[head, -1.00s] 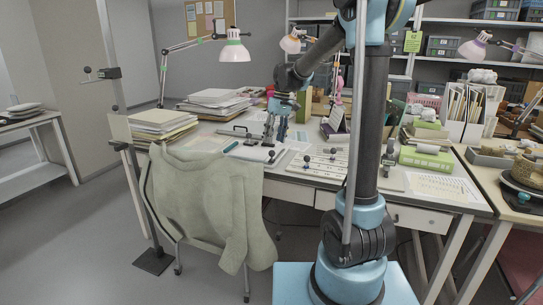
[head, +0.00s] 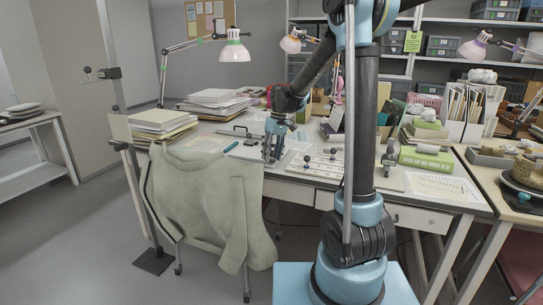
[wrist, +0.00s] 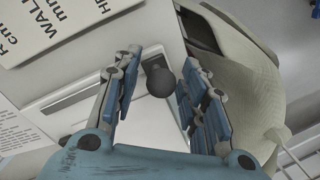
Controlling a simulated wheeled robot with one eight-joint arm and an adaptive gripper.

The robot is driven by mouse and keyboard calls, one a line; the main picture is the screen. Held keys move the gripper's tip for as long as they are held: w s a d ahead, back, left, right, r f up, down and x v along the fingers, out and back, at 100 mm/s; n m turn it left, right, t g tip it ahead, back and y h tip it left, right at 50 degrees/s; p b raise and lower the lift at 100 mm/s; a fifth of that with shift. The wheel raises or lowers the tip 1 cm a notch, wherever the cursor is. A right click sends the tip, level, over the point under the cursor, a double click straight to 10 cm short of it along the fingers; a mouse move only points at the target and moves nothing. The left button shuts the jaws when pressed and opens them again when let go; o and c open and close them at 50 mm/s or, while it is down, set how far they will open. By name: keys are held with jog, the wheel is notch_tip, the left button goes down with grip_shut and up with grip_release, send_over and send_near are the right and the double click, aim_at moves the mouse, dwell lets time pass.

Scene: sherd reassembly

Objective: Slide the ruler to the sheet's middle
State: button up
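My gripper (head: 272,155) is low over the front edge of the desk, just above the hanging green garment. In the wrist view my gripper (wrist: 158,95) is open, with its blue-padded fingers on either side of a dark round knob (wrist: 158,82). A gap shows between the knob and each finger. In the head view the fingers hide the knob.
The green garment (head: 215,195) hangs at the desk front. A printed card (wrist: 60,25) lies near the fingers in the wrist view. A teal pen-like item (head: 231,146) lies left of the gripper. A pale board with dark knobs (head: 320,162) is to the right; paper stacks (head: 160,123) stand behind left.

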grip_shut()
jog(key=shift+w+d, duration=0.45)
jog(key=shift+w, duration=0.8)
jog(key=shift+w+d, duration=0.5)
jog(key=shift+w, duration=0.75)
jog(key=shift+w+d, duration=0.45)
jog(key=shift+w, duration=0.8)
jog(key=shift+o, duration=1.9)
grip_release()
notch_tip(320, 180, up, 12)
jog(key=w+d, duration=0.1)
jog(key=shift+w+d+f, duration=0.2)
jog(key=shift+w+d, duration=0.05)
jog(key=shift+d, duration=0.15)
